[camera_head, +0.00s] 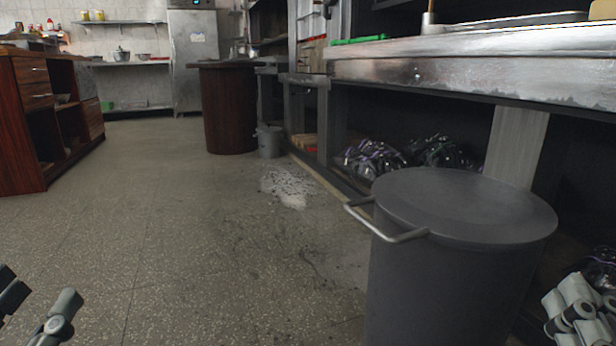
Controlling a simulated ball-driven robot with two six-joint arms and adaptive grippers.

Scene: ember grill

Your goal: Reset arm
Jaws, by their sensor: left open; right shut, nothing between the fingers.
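My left gripper (36,312) shows at the bottom left corner, with its two fingers spread apart and nothing between them. It is cut off by the picture's edge and hangs over the bare floor. My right gripper (582,312) shows at the bottom right corner, partly cut off. Its fingers are together and I see nothing held in them. It is to the right of the large grey pot.
A large lidded grey pot (450,270) with a side handle stands close in front, right of centre. A steel counter (460,68) runs along the right, with dark bags (372,160) beneath. A wooden cabinet (28,130) is at left. Open floor (170,240) fills the middle.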

